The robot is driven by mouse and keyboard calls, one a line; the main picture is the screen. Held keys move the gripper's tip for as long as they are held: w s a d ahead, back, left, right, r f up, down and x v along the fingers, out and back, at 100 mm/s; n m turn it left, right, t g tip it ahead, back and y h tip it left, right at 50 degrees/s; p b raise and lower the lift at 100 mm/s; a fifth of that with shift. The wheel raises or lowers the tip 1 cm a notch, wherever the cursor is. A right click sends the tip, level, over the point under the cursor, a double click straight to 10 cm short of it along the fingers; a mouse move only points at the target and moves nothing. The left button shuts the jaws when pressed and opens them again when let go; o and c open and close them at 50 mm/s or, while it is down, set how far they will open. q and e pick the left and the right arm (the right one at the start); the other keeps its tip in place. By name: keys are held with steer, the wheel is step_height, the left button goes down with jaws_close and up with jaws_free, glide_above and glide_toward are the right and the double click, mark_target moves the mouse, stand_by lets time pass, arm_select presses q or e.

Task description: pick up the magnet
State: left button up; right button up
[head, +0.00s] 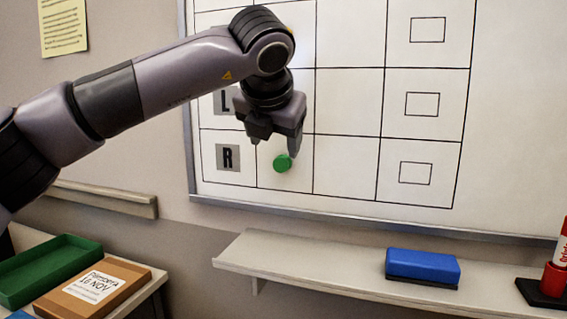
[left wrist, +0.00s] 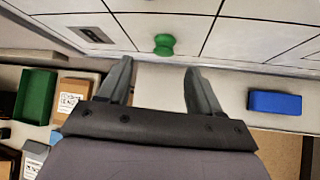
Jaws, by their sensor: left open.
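The green magnet (head: 283,162) sits on the whiteboard, in the grid cell just right of the R label. In the left wrist view the magnet (left wrist: 164,44) shows at the top, ahead of and between my fingertips. My left gripper (head: 275,146) is in front of the board, just above and left of the magnet in the head view. Its two fingers are apart in the left wrist view (left wrist: 158,70), with nothing between them. The magnet appears clear of the fingers. My right gripper is not in view.
The whiteboard (head: 510,120) has a drawn grid. Below it, a shelf (head: 320,270) carries a blue eraser (head: 422,265) and a red marker in a holder (head: 553,278). At lower left are a green tray (head: 45,268) and a cardboard box (head: 115,270). A wall rail (head: 105,198) runs at left.

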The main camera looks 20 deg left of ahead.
mark_target(280, 163)
arm_select(q)
steer(key=x, duration=0.4)
steer(key=p+x, duration=0.1)
steer(key=x, duration=0.1)
steer(key=shift+w+d+f, duration=0.1)
steer(key=shift+d+f, duration=0.15)
steer(key=shift+f, duration=0.15)
steer(key=shift+c, duration=0.6)
jaws_close()
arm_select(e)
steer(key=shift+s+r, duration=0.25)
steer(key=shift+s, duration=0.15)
arm_select(q)
steer(key=shift+r, duration=0.1)
